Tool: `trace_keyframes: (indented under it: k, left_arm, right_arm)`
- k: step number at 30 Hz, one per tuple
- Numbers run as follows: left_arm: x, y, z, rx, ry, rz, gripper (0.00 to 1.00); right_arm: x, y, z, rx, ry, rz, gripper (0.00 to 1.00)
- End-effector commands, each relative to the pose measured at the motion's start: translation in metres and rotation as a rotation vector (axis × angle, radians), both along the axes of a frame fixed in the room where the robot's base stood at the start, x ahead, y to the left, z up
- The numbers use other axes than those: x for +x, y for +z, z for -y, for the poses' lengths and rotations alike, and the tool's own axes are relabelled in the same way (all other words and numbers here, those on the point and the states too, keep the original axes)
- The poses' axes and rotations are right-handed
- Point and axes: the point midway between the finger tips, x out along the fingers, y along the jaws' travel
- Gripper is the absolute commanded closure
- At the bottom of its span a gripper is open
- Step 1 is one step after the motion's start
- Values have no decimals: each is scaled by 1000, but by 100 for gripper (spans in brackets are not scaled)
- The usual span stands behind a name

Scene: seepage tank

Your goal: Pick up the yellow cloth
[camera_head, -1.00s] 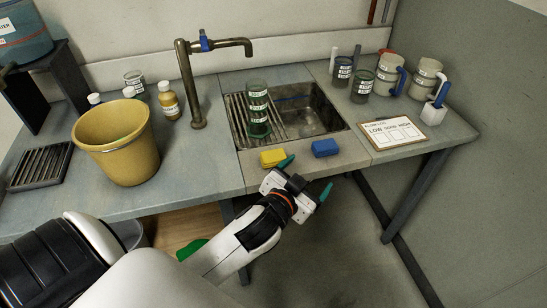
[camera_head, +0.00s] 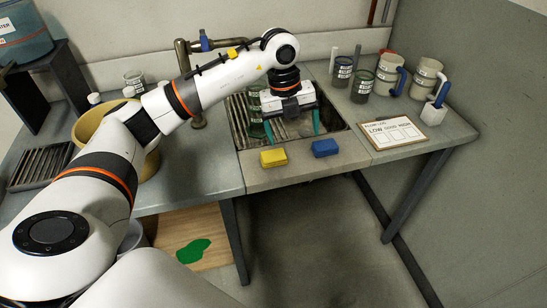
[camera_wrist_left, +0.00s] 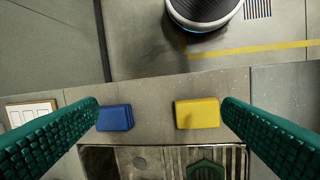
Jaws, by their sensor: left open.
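The yellow cloth (camera_head: 274,157) is a small folded block on the counter strip in front of the sink. In the left wrist view the yellow cloth (camera_wrist_left: 198,113) lies between the fingers, close to the right-hand one. My left gripper (camera_head: 293,134) is open and empty, pointing down over the front part of the sink, behind the cloth and apart from it. A similar blue block (camera_head: 325,147) lies to the right of the cloth; in the wrist view the blue block (camera_wrist_left: 115,118) is beside the left-hand finger. My right gripper is not in view.
The sink (camera_head: 335,117) lies under the gripper, with a green container (camera_head: 256,104) partly hidden in it. The tap (camera_head: 183,62) and yellow bucket (camera_head: 92,123) are partly behind my arm. A clipboard (camera_head: 393,132), cups and jars stand right. A green patch (camera_head: 193,250) is on the lower shelf.

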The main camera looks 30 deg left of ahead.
Motion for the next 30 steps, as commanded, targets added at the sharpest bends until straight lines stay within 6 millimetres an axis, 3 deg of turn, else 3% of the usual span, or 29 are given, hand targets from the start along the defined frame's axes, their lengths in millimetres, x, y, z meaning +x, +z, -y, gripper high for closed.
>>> trace_keyframes:
  k: [1, 3, 6, 15, 23, 30]
  left_arm:
    - [0, 7, -20, 68, 47, -16, 11]
    - [-1, 13, -39, 136, 97, -38, 11]
    - [-3, 11, -51, 181, 131, -55, 11]
    - [-4, -38, -52, 184, 130, -59, 11]
    - [-3, -59, -52, 182, 130, -59, 11]
    - [-1, -94, -52, 181, 128, -59, 11]
  right_arm:
    - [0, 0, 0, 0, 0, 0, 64]
    - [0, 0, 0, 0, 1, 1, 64]
    - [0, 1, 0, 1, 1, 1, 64]
    - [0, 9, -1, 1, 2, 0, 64]
    - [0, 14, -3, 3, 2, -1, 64]
    - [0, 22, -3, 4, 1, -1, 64]
